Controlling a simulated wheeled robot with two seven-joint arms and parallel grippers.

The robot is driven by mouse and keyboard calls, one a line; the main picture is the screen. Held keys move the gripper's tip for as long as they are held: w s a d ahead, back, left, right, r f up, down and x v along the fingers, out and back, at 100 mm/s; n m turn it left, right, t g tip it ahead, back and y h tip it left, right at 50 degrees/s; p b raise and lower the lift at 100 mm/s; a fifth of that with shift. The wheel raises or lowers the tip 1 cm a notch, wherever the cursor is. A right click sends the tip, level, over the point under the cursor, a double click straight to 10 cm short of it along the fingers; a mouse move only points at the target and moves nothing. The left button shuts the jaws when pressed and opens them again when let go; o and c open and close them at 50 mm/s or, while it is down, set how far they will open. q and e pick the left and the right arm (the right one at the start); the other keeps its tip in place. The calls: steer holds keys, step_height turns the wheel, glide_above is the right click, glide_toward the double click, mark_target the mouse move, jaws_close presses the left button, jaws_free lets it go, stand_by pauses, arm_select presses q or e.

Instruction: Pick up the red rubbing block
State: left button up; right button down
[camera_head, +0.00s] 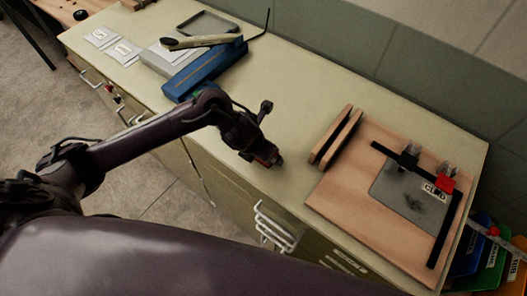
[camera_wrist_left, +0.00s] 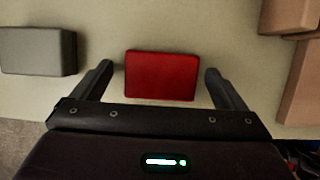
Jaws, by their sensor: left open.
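The red rubbing block (camera_wrist_left: 161,76) lies on the pale bench top in the left wrist view, a plain red rectangular block. My left gripper (camera_wrist_left: 158,70) is open, with one finger on each side of the block and a visible gap at both sides. In the head view my left gripper (camera_head: 270,157) is low over the bench near its front edge and largely hides the block. My right gripper is not in view.
A grey block (camera_wrist_left: 38,51) lies left of the fingers in the wrist view. A wooden board (camera_head: 340,197) with a grey patch (camera_head: 405,196) and two wooden strips (camera_head: 335,136) is on the right. A blue tool (camera_head: 205,70) and white packets (camera_head: 102,37) are at the back left.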

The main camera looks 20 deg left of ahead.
arm_select(q)
steer(key=c, duration=0.8)
steer(key=shift+c, duration=1.3)
steer(key=shift+r, duration=0.45)
step_height(320, 180, up, 19)
steer(key=p, duration=0.7)
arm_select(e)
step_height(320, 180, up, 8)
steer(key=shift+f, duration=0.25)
